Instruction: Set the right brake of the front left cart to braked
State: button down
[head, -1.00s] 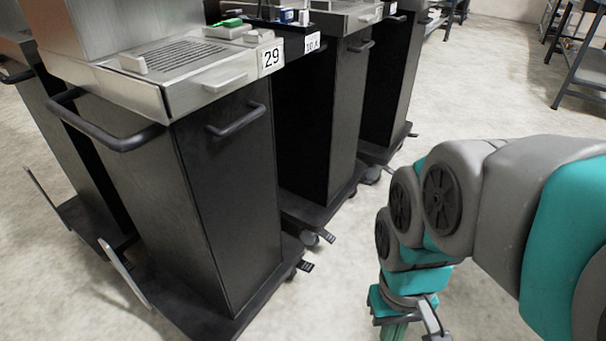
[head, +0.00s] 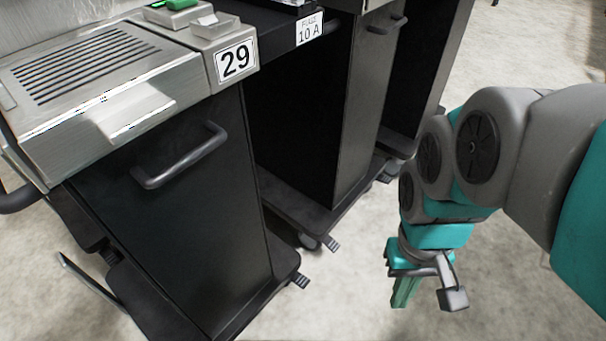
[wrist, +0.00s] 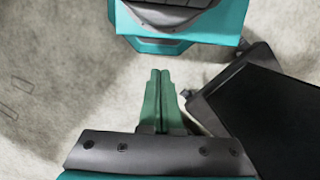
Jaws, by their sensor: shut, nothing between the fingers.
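The nearest cart (head: 180,205), dark with a grey top labelled 29, stands at the left of the head view. A small ridged brake pedal (head: 300,281) sticks out from the right corner of its base. I cannot tell the pedal's setting. My gripper (head: 404,293) hangs fingers down over the floor, right of that pedal and apart from it. In the wrist view my gripper (wrist: 164,74) is shut and empty. A small pedal (wrist: 186,94) shows just right of the fingertips there, beside a dark cart base (wrist: 205,112); whether they touch is unclear.
A second dark cart (head: 305,120), labelled 10 A, stands behind, with its own pedal (head: 332,246). A further cart (head: 410,80) stands beyond it. A handle (head: 182,158) juts from the nearest cart. Pale floor (head: 345,310) lies clear between the carts and my arm.

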jog(key=w+a+f+n+h+b, duration=0.1)
jog(key=w+a+f+n+b, duration=0.1)
jog(key=w+a+f+n, duration=0.6)
jog(key=w+a+f+n+h+b, duration=0.1)
jog(key=w+a+f+n+b, duration=0.2)
jog(key=w+f+n, duration=0.75)
jog(key=w+a+f+n+b, duration=0.1)
jog(key=w+a+f+n, duration=0.4)
jog(key=a+f+n, duration=0.2)
notch_tip(320, 180, down, 3)
jog(key=n, duration=0.2)
jog(key=shift+f+n, duration=0.15)
jog(key=shift+n, duration=0.2)
jog(key=shift+w+f, duration=0.1)
